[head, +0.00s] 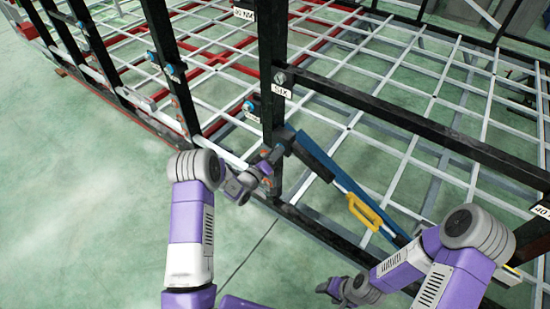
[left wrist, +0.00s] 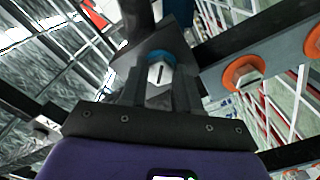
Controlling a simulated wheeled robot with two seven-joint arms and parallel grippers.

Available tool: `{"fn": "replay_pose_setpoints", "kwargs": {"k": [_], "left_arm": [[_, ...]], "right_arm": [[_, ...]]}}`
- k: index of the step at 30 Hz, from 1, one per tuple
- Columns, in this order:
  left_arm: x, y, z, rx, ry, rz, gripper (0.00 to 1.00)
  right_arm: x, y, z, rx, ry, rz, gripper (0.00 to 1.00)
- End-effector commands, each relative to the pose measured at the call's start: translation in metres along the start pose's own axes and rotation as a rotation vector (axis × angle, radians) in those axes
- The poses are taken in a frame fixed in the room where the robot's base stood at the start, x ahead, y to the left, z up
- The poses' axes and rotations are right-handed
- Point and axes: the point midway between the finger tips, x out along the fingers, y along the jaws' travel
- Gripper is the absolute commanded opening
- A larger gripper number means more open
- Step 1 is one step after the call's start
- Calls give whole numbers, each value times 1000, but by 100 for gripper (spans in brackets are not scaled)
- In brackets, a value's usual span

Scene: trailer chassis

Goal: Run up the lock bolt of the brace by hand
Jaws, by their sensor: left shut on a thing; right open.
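The blue brace (head: 318,157) slants down to the right from the black upright post, with a yellow handle (head: 362,210) on its lower part. My left gripper (head: 268,172) is at the post, by the brace's upper end. In the left wrist view, a silver bolt head with a dark slot and a blue ring (left wrist: 160,70) sits between the fingers of my left gripper (left wrist: 163,88), which is shut on it. In the head view this bolt is hidden by the gripper. My right gripper (head: 330,289) is open and empty, low over the floor near the brace's lower end.
Two bolts with orange washers (left wrist: 242,74) sit on a dark bar right of my left gripper in the left wrist view. White grid bars (head: 395,95) fill the frame behind. Green floor is clear at left.

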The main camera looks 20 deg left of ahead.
Motion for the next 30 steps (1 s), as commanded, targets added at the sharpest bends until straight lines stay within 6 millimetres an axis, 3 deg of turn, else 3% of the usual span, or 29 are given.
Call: {"fn": "replay_pose_setpoints", "kwargs": {"k": [3,12,30], "left_arm": [[-3,-7,6,89,-9,-11,1],[-3,-6,4,244,-10,-12,1],[-3,-5,3,300,-11,-13,1]], "right_arm": [[14,5,-1,0,0,0,57],[31,12,-1,0,0,0,57],[36,13,-2,0,0,0,57]]}}
